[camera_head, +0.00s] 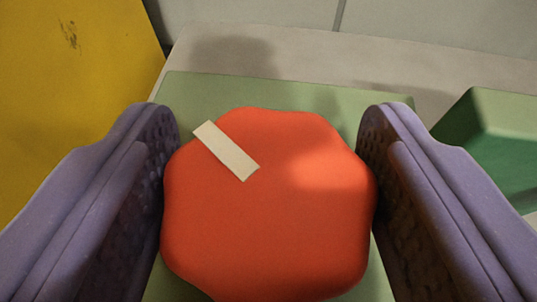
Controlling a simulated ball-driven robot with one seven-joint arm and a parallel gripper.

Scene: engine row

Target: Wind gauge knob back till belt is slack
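A large orange-red knob (270,215) with a wavy, lobed rim fills the middle of the head camera view. A cream strip (227,151) lies on its face at the upper left, slanting from upper left to lower right. My gripper (268,185) has its two purple fingers on either side of the knob. Both finger pads meet the knob's left and right edges with no clear gap. The knob's lower edge is partly cut off by the frame. No belt and no gauge scale are in view.
A pale green plate (330,97) lies behind the knob. A darker green block (490,135) stands close to the right finger. A yellow panel (70,85) with a dark scuff is at the left. A beige surface (300,58) and grey wall tiles lie beyond.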

